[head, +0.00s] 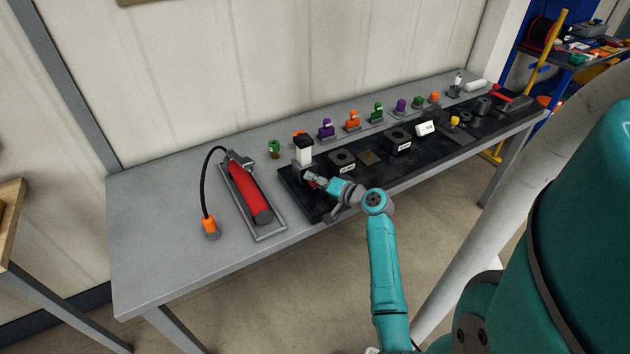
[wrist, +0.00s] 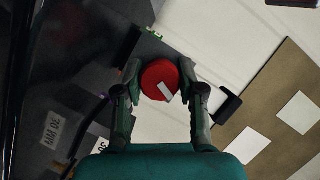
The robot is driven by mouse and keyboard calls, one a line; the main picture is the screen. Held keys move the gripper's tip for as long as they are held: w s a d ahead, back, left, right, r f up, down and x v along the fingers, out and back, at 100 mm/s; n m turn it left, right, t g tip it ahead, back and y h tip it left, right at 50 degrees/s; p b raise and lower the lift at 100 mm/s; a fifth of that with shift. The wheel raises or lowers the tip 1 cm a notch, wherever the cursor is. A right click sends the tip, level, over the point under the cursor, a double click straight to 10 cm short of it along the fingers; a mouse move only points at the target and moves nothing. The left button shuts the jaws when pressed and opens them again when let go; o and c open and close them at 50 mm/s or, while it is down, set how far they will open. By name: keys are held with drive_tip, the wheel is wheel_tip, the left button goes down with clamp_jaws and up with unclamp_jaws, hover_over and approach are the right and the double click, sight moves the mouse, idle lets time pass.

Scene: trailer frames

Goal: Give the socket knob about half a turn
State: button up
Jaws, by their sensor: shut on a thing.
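The socket knob (wrist: 158,76) is a round red disc with a white mark near its edge, in the middle of the wrist view. My gripper (wrist: 160,85) is shut on it, one finger on each side. The white mark points toward the lower right of the picture. In the head view my gripper (head: 316,181) is at the left end of the black board (head: 300,203). It is just in front of a white block with a black top (head: 303,151).
A red cylinder (head: 248,192) lies in a grey tray to the left, with a black hose ending in an orange piece (head: 211,226). Coloured knobs, such as a purple one (head: 326,128), stand along the back. The bench's left end (head: 150,235) is clear.

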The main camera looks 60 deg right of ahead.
drive_tip(key=m+t, duration=0.1)
drive_tip(key=m, duration=0.2)
drive_tip(key=m+t, duration=0.1)
drive_tip(key=m, duration=0.2)
drive_tip(key=shift+f+t, duration=0.1)
drive_tip(key=shift+t, duration=0.3)
idle(0.4)
drive_tip(key=o, duration=0.9)
drive_tip(key=shift+c, duration=0.2)
